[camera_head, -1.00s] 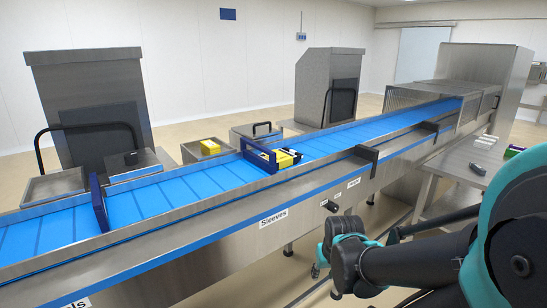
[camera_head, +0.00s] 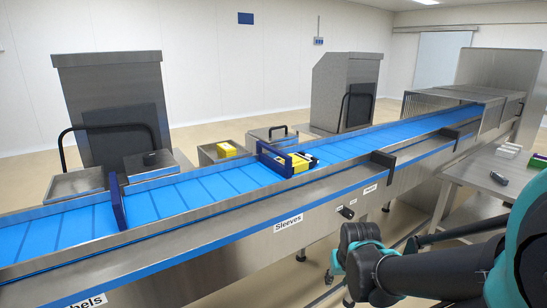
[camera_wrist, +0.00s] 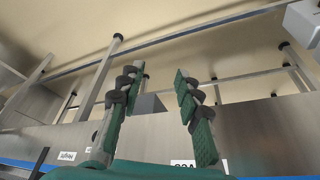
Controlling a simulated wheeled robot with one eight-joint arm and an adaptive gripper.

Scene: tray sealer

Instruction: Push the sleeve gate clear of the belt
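A blue gate (camera_head: 274,158) stands across the blue belt (camera_head: 165,197), with a yellow pack (camera_head: 300,161) against its right side. It is the gate nearer the "Sleeves" label (camera_head: 288,223) on the steel side of the conveyor. A second blue gate (camera_head: 118,202) stands across the belt farther left, toward the "Labels" label (camera_head: 86,301). In the wrist view my gripper (camera_wrist: 159,74) is open and empty, fingers apart, facing the conveyor's steel side and the floor. Neither gate shows in the wrist view. My arm is at the lower right of the head view, in front of the conveyor and apart from the gates.
Black brackets (camera_head: 384,164) sit on the near rail. A steel side table (camera_head: 470,176) with small items is at the right. Steel hoppers (camera_head: 110,110) stand behind the belt.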

